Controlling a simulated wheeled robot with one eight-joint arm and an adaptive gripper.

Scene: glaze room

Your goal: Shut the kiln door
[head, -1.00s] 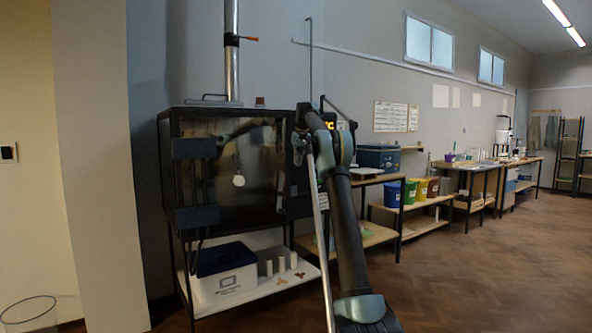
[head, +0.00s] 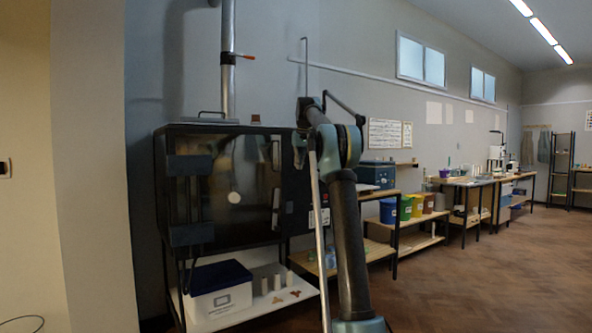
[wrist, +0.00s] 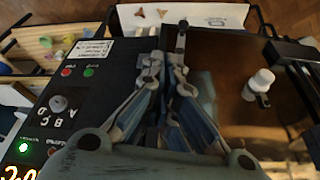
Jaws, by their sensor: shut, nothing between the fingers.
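The kiln (head: 215,185) stands at left in the head view, a dark box on a metal stand. Its glossy dark door (head: 222,165) faces me, with hinge blocks on the left and a pale round peephole plug (head: 234,197). The door looks about flush with the box; I cannot tell whether a small gap remains or whether it is latched. In the wrist view, the door (wrist: 228,55) is at right and its plug (wrist: 258,85) shows. My gripper (wrist: 167,78) is shut and empty by the door's handle-side edge. My arm hides it in the head view.
A control panel (wrist: 75,95) with a knob and buttons adjoins the door's edge, close to my gripper. A white box with a blue lid (head: 220,290) sits on the shelf below the kiln. Work tables line the wall; the floor (head: 470,275) at right is clear.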

